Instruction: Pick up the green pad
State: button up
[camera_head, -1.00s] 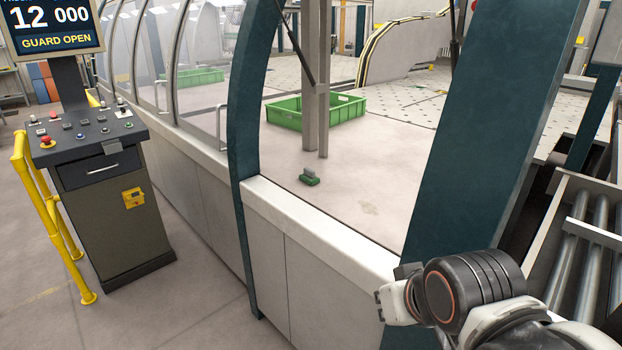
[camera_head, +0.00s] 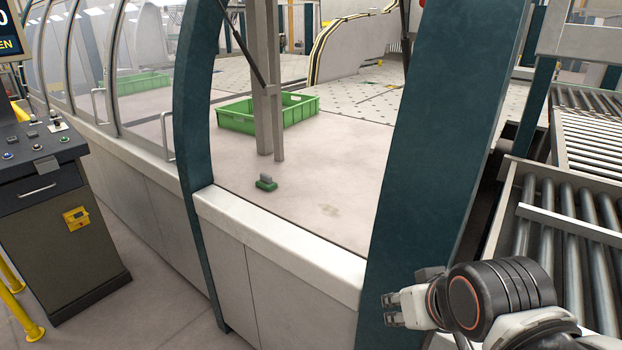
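The green pad (camera_head: 266,185) is small, with a grey block-like top. It lies on the pale floor behind the low wall, seen through the opening between two dark teal posts. My gripper (camera_head: 390,309) is at the lower right, in front of the right teal post and well apart from the pad. Its fingers point left.
The low wall (camera_head: 285,238) runs below the opening. A teal post stands on the left (camera_head: 197,150) and another on the right (camera_head: 440,130). A green crate (camera_head: 240,125) and a grey upright (camera_head: 264,90) stand behind the pad. A roller conveyor (camera_head: 590,230) is at right, a control console (camera_head: 60,215) at left.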

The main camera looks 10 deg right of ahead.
aim_at(266, 181)
jog(key=z, duration=2.3)
jog(key=k+j+z, duration=0.2)
jog(key=z, duration=0.3)
jog(key=k+j+z, duration=0.3)
jog(key=z, duration=0.2)
jog(key=k+j+z, duration=0.1)
jog(key=k+z, duration=0.15)
jog(key=z, duration=0.25)
jog(key=k+z, duration=0.3)
jog(key=z, duration=0.15)
jog(key=k+z, duration=0.25)
jog(key=k, duration=0.5)
jog(key=k+l+z, duration=0.2)
jog(key=k, duration=0.5)
jog(key=k+j+z, duration=0.15)
jog(key=k+z, duration=0.15)
jog(key=z, duration=0.2)
jog(key=k+z, duration=0.3)
jog(key=z, duration=0.2)
jog(key=k+z, duration=0.35)
jog(key=z, duration=0.15)
jog(key=u, duration=0.4)
jog(key=k+u, duration=0.15)
jog(key=u, duration=0.25)
jog(key=j+u, duration=0.1)
jog(key=u, duration=0.35)
jog(key=k+j+u, duration=0.1)
jog(key=u, duration=3.4)
